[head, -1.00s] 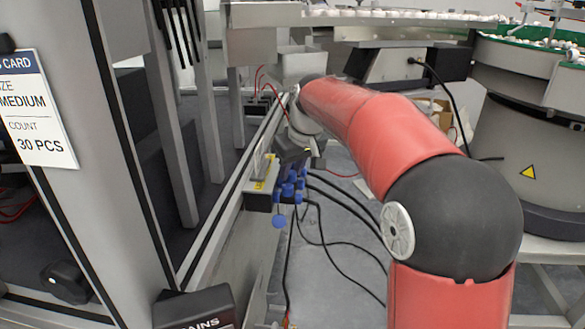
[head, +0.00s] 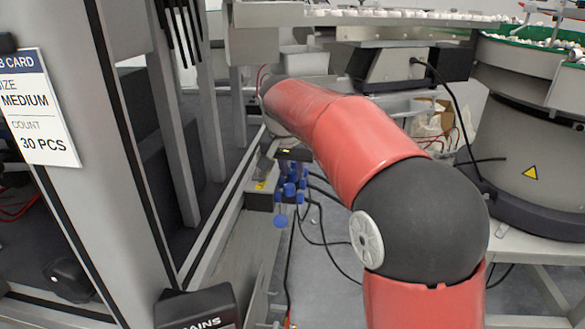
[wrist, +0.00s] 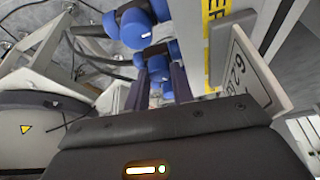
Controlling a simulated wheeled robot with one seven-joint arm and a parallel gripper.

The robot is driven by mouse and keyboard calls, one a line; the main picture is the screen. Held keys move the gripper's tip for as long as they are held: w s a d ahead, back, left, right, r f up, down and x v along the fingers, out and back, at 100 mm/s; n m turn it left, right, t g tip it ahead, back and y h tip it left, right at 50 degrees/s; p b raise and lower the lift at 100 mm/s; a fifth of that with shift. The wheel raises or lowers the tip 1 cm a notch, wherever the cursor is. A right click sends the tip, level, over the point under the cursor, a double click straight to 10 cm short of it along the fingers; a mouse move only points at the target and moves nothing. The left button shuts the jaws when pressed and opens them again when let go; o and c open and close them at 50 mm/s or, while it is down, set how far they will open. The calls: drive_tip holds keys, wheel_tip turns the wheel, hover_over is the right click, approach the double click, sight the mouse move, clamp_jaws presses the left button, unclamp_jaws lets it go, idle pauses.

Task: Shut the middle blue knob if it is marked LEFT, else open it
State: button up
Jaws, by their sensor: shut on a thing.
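Several blue knobs (head: 289,188) sit in a cluster on the grey valve unit at the left-centre of the head view. In the wrist view large blue knobs (wrist: 134,28) show at the top, and a further blue knob (wrist: 157,65) lies between my fingers. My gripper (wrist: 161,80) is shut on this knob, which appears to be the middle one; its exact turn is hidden. In the head view my dark gripper (head: 294,156) is just above the cluster. A yellow label (wrist: 214,35) beside the knobs shows part of a word, "EF"; the rest is cut off.
A white plate (wrist: 245,68) with black print stands close to the right of my gripper. The grey machine frame (head: 110,150) rises on the left. Black hoses (head: 322,215) hang below the knobs. A bowl feeder (head: 525,130) stands on the right.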

drive_tip(key=shift+m, duration=0.5)
drive_tip(key=o, duration=0.7)
drive_tip(key=v, duration=0.8)
drive_tip(key=shift+a, duration=0.15)
